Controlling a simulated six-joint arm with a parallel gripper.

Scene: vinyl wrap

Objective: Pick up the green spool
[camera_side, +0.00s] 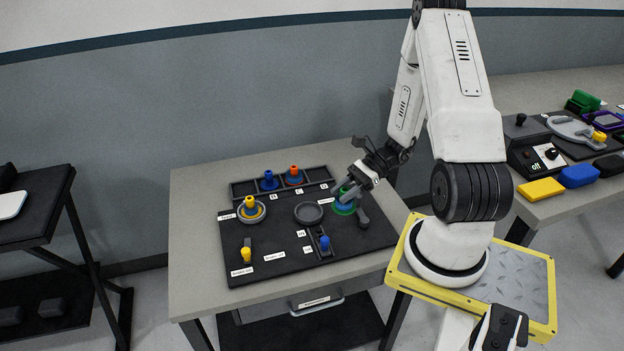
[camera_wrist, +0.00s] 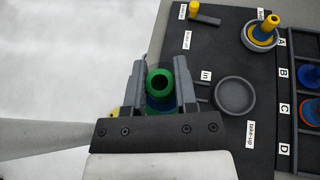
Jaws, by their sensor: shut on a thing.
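The green spool (camera_wrist: 159,84) is between the two fingers of my gripper (camera_wrist: 159,92) in the wrist view, with its round hole facing the camera. My gripper is shut on it. A blue part shows just beneath the green ring. In the side view the green spool (camera_side: 344,208) is at the right part of the black board, with blue at its middle, and my gripper (camera_side: 347,190) reaches down to it from the upper right. The fingers hide part of the spool, and I cannot tell whether it is clear of the board.
A rack (camera_side: 283,181) at the board's back holds a blue spool (camera_side: 269,181) and an orange spool (camera_side: 294,174). An empty grey dish (camera_side: 309,213) is left of my gripper. A yellow-topped spool (camera_side: 250,207) sits farther left. Yellow and blue levers (camera_side: 325,243) stand in front.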

